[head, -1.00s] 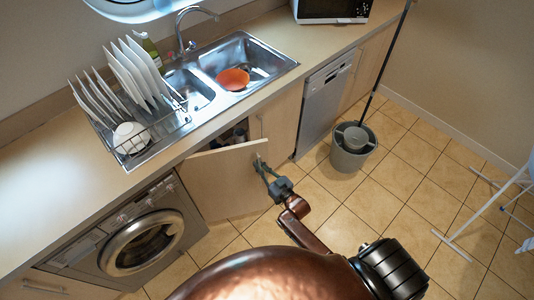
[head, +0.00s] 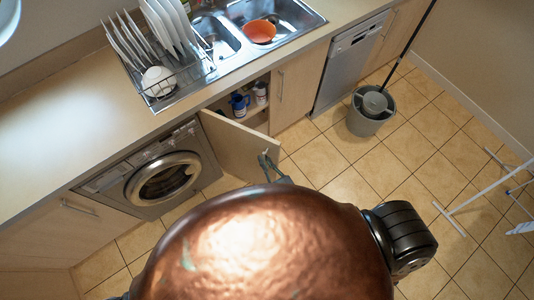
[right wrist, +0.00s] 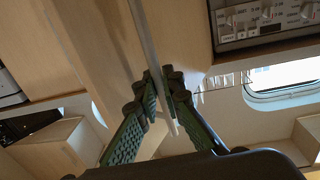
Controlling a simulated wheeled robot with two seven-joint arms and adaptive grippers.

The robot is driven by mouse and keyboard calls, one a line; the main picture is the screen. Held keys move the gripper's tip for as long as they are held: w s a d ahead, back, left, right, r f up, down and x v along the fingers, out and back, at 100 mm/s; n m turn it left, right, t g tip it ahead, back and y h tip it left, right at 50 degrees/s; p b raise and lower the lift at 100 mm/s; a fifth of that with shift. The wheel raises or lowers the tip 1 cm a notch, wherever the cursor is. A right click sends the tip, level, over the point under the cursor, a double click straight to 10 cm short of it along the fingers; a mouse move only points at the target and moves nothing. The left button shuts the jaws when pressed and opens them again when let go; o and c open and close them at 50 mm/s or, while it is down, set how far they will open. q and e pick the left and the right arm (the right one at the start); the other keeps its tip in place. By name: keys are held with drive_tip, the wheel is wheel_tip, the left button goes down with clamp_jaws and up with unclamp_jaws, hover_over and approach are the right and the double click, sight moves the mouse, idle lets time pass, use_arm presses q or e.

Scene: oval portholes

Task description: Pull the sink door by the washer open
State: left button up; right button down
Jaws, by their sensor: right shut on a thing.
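The sink door (head: 232,146) by the washer is a pale wood panel below the sink. It stands swung out from the cabinet front, its hinge side next to the washer (head: 162,178). My right gripper (head: 265,161) is at the door's free edge, partly hidden by my copper-coloured body. In the right wrist view my right gripper (right wrist: 162,98) is shut on a thin pale bar, the door handle (right wrist: 147,40), which runs between its fingers. My left gripper is not in view.
Inside the cabinet, blue and white containers (head: 240,104) show. Another closed cupboard door (head: 296,88) and a dishwasher (head: 347,64) are to the right. A grey mop bucket (head: 371,112) stands on the tiles, with a white rack (head: 470,200) farther right. Floor between them is clear.

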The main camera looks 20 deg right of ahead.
drive_tip(key=shift+s+a+f, duration=0.1)
drive_tip(key=shift+s, duration=0.1)
drive_tip(key=c, duration=2.1)
unclamp_jaws()
drive_tip(key=shift+w, duration=0.1)
drive_tip(key=v, duration=1.2)
